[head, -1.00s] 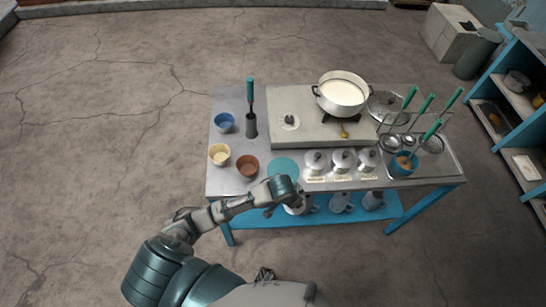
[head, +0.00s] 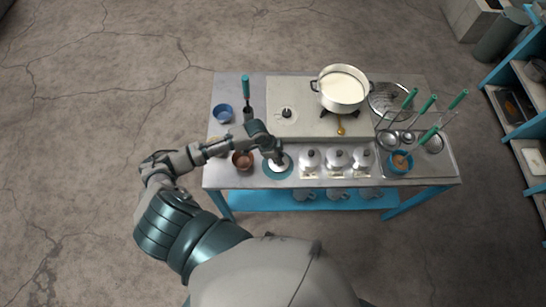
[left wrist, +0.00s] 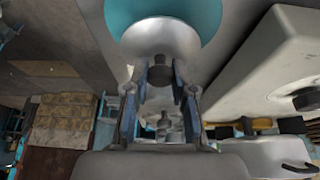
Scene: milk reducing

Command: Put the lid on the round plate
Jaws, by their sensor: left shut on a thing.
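My left gripper (head: 276,158) is shut on the knob of a silver lid (head: 282,168) over the teal round plate (head: 268,174). In the left wrist view the two fingertips (left wrist: 160,82) are at the lid's dark knob, with the lid's pale dome (left wrist: 160,36) beyond it. The teal plate (left wrist: 195,12) shows behind the lid in that view. I cannot tell whether the lid touches the plate or hangs just above it. My right gripper is not in view.
A white pot (head: 342,88) of milk sits on the stove (head: 300,118). A strainer rack stands at right.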

